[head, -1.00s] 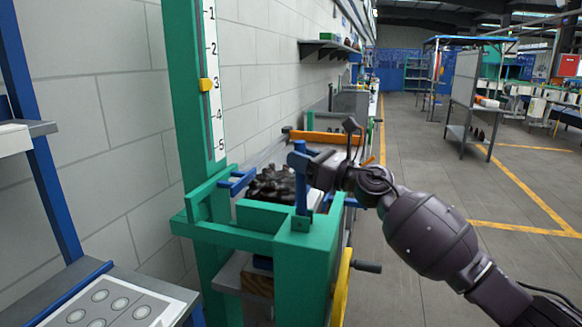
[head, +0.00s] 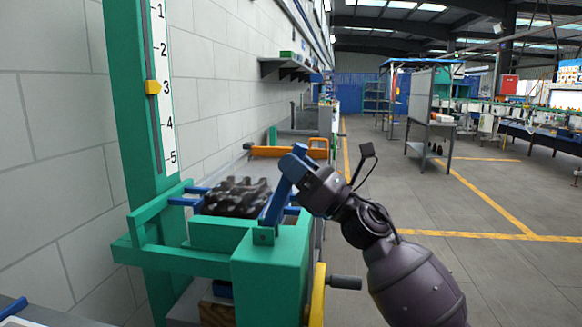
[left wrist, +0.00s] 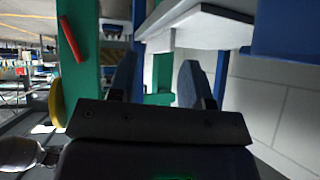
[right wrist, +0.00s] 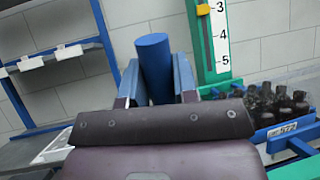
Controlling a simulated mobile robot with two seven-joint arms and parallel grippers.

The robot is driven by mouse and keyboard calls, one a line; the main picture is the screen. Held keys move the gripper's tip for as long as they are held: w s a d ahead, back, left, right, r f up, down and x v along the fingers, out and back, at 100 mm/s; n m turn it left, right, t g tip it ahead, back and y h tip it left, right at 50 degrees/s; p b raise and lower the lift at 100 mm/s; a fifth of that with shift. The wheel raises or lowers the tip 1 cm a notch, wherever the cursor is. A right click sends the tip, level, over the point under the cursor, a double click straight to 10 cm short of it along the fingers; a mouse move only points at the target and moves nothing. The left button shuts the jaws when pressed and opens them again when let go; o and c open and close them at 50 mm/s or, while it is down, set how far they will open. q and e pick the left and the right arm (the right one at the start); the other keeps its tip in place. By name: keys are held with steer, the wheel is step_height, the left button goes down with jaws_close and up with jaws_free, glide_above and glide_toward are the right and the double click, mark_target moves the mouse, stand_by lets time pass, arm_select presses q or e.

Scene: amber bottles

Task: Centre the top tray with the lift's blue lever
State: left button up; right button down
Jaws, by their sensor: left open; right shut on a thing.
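The lift's blue lever (head: 278,202) stands on the near corner of the green lift frame (head: 270,275), its top leaning right. My right gripper (head: 302,170) is shut on its upper part. In the right wrist view the lever (right wrist: 154,62) is a blue cylinder between the fingers. The top tray carries dark amber bottles (head: 238,196) behind the lever. Its blue front with a number label (right wrist: 283,130) shows in the right wrist view. Most of its rim is hidden in the head view. My left gripper (left wrist: 155,82) is open and empty, seen only in the left wrist view.
A white scale (head: 163,90) with a yellow pointer (head: 152,87) near 3 runs up the green post. A yellow wheel (head: 317,295) with a dark handle sits below the lever. An orange bar (head: 280,152) lies behind the tray. The floor to the right is open.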

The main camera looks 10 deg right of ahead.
steer(key=c, duration=0.9)
jaws_free()
steer(key=shift+b+v, duration=0.3)
steer(key=shift+v, duration=5.1)
